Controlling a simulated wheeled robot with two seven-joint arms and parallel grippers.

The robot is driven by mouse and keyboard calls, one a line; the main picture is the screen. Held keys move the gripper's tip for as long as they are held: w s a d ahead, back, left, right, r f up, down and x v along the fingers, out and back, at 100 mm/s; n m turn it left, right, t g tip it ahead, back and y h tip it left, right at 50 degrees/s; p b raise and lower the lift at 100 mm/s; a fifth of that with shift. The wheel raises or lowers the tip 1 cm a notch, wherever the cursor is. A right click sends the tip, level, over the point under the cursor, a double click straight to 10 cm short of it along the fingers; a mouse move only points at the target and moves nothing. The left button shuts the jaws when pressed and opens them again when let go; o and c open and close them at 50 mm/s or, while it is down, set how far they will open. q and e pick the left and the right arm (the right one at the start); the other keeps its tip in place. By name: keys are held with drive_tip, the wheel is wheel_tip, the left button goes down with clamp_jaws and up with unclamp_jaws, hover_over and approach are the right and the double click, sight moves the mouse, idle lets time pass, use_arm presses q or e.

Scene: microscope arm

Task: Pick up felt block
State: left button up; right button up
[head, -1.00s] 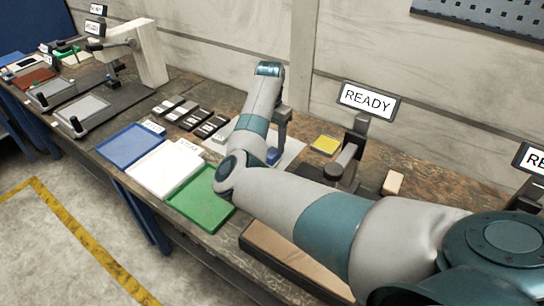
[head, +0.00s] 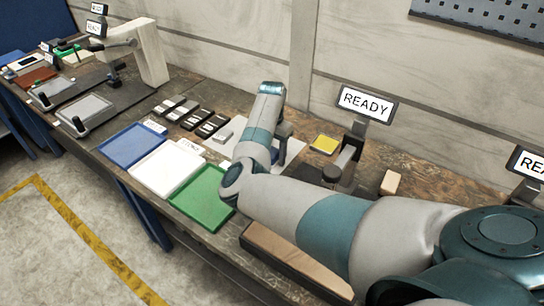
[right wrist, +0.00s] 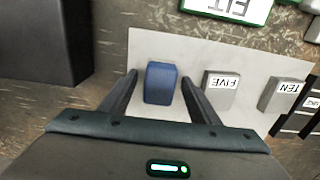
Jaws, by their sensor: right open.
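A blue block (right wrist: 160,83), which looks like the felt block, sits on a pale grey sheet (right wrist: 146,42). My right gripper (right wrist: 159,76) is open, with one finger on each side of the block in the right wrist view. A gap shows at the left finger; the right finger is close to the block, and I cannot tell if it touches. In the head view my right gripper (head: 283,155) points down over the sheet, and my arm hides most of the block. My left gripper is out of view.
Grey blocks marked FIVE (right wrist: 220,88) and TEN (right wrist: 282,94) stand right of the blue block in the right wrist view. Blue (head: 132,146), white (head: 167,172) and green (head: 201,197) trays line the front edge. A READY screen (head: 366,103) stands behind.

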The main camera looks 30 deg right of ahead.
drive_tip(key=c, duration=1.1)
drive_tip(key=shift+c, duration=0.2)
drive_tip(key=shift+r, duration=0.1)
